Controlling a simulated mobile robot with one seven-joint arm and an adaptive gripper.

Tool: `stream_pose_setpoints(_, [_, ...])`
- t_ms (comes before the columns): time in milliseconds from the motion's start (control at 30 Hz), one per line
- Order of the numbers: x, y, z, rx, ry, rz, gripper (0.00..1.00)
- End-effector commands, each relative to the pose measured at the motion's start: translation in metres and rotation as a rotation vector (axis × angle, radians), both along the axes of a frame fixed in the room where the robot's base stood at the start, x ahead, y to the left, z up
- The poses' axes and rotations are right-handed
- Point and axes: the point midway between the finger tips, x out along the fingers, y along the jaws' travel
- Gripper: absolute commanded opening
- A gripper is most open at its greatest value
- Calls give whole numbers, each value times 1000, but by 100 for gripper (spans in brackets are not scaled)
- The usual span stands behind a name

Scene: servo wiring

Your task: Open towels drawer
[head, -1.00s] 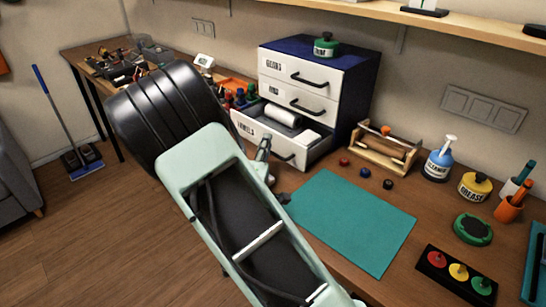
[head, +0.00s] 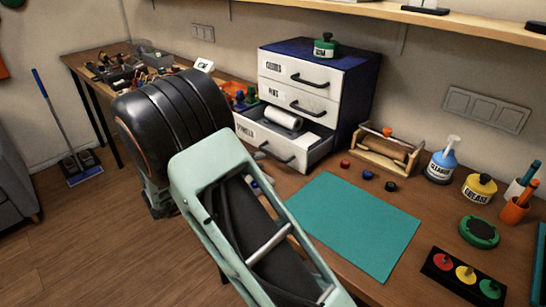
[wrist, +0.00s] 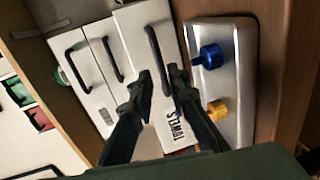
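The towels drawer (head: 250,138) is the bottom drawer of a white-fronted, blue-topped cabinet. In the head view it stands pulled out, with a white roll (head: 282,117) inside. Its dark bar handle (head: 276,152) is visible there. In the wrist view the drawer front (wrist: 133,22) bears the label TOWELS, and its handle (wrist: 153,48) shows near my fingertips. My gripper (wrist: 160,75) is open, its two dark fingers apart with the drawer front showing between them. I cannot tell whether a finger touches the handle. My arm hides most of the gripper in the head view.
Two closed drawers (head: 300,88) sit above the towels drawer. A teal mat (head: 355,225), small knobs and a wooden rack (head: 388,150) lie to the right. An orange bin (head: 240,98) stands left of the cabinet.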

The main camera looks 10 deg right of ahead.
Motion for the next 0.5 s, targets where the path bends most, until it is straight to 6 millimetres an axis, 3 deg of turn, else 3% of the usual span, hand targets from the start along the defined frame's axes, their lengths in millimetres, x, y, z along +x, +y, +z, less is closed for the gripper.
stream_pose_setpoints(300, [31, -48, -12, -2, -2, -1, 16])
stream_pose_setpoints(500, [40, -61, -15, -2, -1, 0, 16])
